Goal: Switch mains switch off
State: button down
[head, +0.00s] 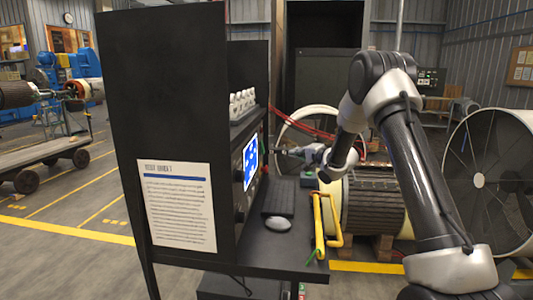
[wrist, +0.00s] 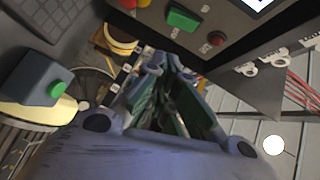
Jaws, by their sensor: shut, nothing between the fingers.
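No readable label shows which control is the mains switch. My gripper (wrist: 166,66) points up in the wrist view, its fingers shut and empty, with the tips below the green switch in the picture. I cannot tell whether they touch the panel. In the head view my gripper (head: 279,150) is at the right of the console's lit screen (head: 250,163).
A grey box with a green button (wrist: 57,88) stands left in the wrist view. A ribbed rotor (head: 375,205) lies behind my arm. Red cables (head: 300,125) hang behind the console.

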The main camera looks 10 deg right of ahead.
aim_at(262, 147)
jog(key=shift+a, duration=0.1)
dwell(0.3)
jog(key=s+a+x, duration=0.1)
jog(key=a+x, duration=0.1)
jog(key=x, duration=1)
jog(key=shift+w+a+f, duration=0.25)
jog(key=shift+a+f, duration=0.05)
jog(key=shift+f, duration=0.15)
